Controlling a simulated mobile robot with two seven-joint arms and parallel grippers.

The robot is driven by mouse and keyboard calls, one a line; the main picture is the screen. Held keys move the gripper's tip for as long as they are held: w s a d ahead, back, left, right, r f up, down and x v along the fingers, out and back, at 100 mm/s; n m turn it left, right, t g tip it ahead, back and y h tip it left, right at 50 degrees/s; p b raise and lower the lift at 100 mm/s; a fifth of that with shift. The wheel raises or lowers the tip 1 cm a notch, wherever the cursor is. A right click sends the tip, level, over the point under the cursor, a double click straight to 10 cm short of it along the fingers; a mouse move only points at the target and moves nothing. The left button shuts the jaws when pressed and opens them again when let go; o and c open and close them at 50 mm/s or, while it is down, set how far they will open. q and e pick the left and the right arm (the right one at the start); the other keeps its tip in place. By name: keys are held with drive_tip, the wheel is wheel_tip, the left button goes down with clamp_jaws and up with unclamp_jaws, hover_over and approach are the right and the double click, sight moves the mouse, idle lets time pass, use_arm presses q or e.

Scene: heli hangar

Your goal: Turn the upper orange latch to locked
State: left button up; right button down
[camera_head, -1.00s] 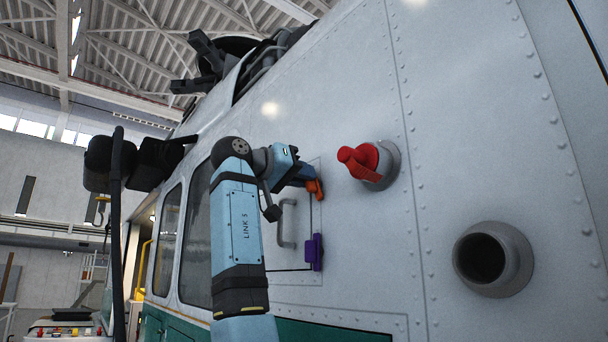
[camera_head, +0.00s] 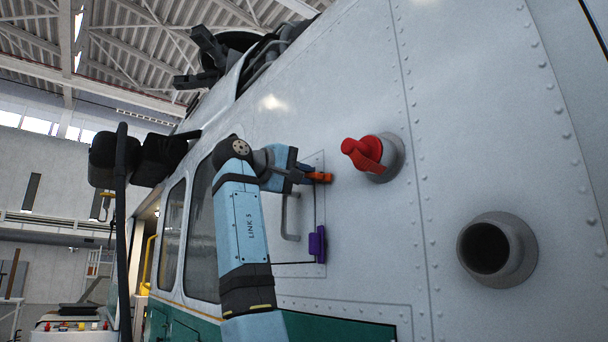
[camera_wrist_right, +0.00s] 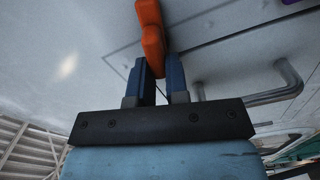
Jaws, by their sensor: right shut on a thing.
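The upper orange latch (camera_head: 320,177) is on the edge of a small panel in the helicopter's side. In the head view its handle lies about level, pointing left towards my gripper. My right gripper (camera_head: 303,175) is shut on this handle. In the right wrist view the orange latch (camera_wrist_right: 150,30) rises from between the two blue fingers (camera_wrist_right: 162,75), its near end between their tips. The part inside the grip is hidden. My left gripper is not in view.
A purple latch (camera_head: 318,244) sits lower on the same panel, and a grey bar handle (camera_head: 290,217) is beside it. A red handle on a round grey mount (camera_head: 370,156) sticks out to the right. A grey pipe opening (camera_head: 495,249) protrudes lower right.

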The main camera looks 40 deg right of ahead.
drive_tip(key=shift+f+n, duration=0.15)
drive_tip(key=shift+n, duration=1.45)
drive_tip(key=c, duration=1.1)
unclamp_jaws()
drive_tip(key=shift+f, duration=0.1)
drive_tip(key=a+b, duration=0.1)
drive_tip(key=a, duration=0.3)
drive_tip(key=w+a+b, duration=0.1)
drive_tip(key=a, duration=0.4)
drive_tip(key=a+b, duration=0.1)
drive_tip(key=a, duration=0.3)
drive_tip(key=shift+w+a, duration=0.3)
